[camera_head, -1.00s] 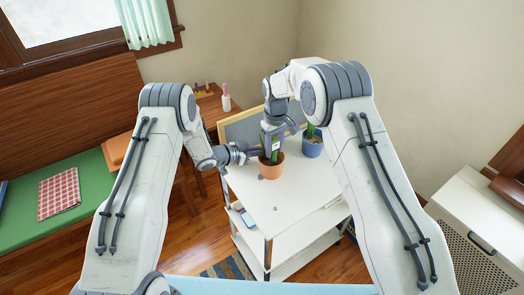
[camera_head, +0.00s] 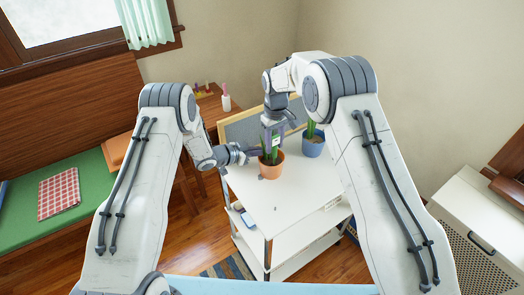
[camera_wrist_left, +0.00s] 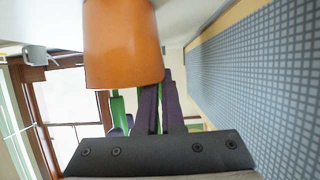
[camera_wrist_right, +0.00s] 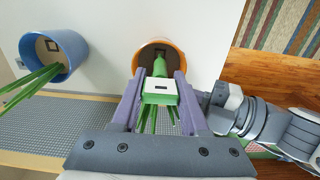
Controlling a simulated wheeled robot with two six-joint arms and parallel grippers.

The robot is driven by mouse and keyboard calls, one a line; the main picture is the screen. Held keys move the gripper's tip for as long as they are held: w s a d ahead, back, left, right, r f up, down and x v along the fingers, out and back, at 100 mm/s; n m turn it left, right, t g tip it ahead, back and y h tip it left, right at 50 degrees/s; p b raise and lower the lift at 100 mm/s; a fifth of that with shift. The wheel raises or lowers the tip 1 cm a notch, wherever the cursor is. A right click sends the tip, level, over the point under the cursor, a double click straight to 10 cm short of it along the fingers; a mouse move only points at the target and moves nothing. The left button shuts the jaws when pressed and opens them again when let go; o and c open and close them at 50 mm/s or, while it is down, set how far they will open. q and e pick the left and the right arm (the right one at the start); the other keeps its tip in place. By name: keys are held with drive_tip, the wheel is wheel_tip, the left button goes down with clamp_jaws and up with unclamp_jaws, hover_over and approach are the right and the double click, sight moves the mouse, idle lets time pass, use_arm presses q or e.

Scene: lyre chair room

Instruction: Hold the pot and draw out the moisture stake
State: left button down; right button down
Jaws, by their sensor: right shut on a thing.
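The orange pot (camera_head: 270,172) stands upright on the white cart with green leaves in it. The moisture stake (camera_wrist_right: 160,93) is green with a pale label panel. My right gripper (camera_head: 273,143) points down over the pot and is shut on the stake's head. The stake's lower part points into the pot's mouth; I cannot tell how deep its tip is. My left gripper (camera_head: 256,153) reaches in from the left at the pot's rim. In the left wrist view its fingers (camera_wrist_left: 160,95) lie close together beside the orange pot (camera_wrist_left: 123,45), which partly hides them.
A blue pot (camera_head: 312,149) with a green plant stands right of the orange pot. A grey panel (camera_head: 240,128) stands behind them. The white cart top (camera_head: 290,200) is mostly clear in front. A wooden table (camera_head: 212,104) stands behind at the left.

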sight(275, 136)
use_arm(q)
drive_tip(key=shift+s+f, duration=0.25)
drive_tip(key=shift+f, duration=0.1)
use_arm(e)
drive_tip(key=shift+r, duration=2.5)
use_arm(q)
drive_tip(key=c, duration=1)
unclamp_jaws()
drive_tip(key=shift+o, duration=0.2)
drive_tip(key=shift+w+r, duration=0.1)
drive_tip(key=v, duration=1.2)
drive_tip(key=shift+r, duration=0.15)
